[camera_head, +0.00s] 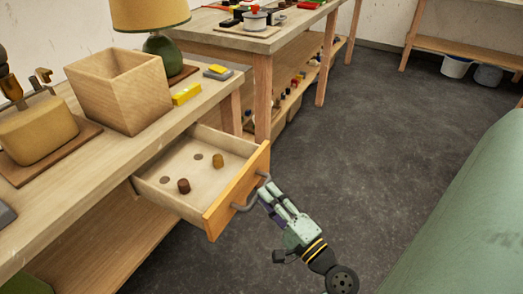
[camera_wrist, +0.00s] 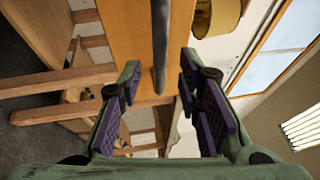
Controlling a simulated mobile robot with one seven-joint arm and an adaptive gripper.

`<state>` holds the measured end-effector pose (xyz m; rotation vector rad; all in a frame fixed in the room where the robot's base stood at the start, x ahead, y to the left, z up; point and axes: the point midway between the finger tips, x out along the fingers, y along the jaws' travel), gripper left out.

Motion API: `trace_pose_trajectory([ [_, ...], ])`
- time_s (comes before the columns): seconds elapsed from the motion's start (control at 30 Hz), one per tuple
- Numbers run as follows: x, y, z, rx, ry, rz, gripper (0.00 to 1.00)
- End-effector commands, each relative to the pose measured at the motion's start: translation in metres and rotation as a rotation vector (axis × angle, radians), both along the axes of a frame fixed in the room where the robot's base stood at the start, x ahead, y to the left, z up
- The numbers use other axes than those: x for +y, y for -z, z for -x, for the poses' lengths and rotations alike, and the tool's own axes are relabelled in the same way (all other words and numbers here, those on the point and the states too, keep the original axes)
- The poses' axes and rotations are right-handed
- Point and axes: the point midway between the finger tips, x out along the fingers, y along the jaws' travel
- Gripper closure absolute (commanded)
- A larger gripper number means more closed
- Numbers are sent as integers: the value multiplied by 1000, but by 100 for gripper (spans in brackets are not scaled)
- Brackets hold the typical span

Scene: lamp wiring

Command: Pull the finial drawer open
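The finial drawer (camera_head: 235,141) stands pulled well out of the workbench. Its orange-brown front panel (camera_head: 222,212) carries a grey bar handle (camera_head: 246,206). Inside are two small brown finials, one dark (camera_head: 184,186) and one lighter (camera_head: 218,160), and flat round spots.
On the workbench (camera_head: 60,215) stand a wooden box (camera_head: 120,90), a green lamp with a yellow shade (camera_head: 150,14), a yellow block (camera_head: 187,94) and a lamp base on a board (camera_head: 38,132). A second table (camera_head: 262,45) is behind.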

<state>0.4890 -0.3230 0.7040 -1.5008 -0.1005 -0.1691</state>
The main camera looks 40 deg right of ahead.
Motion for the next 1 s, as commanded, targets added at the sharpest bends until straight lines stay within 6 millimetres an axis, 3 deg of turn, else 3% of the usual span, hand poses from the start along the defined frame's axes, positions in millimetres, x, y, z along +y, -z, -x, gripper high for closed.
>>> trace_pose_trajectory([
  [0.2, 1, 9, 48, 1, 4, -2, 68],
  [0.4, 3, 13, 76, 0, 2, 0, 68],
  [1.0, 4, 15, 84, 0, 0, 0, 68],
])
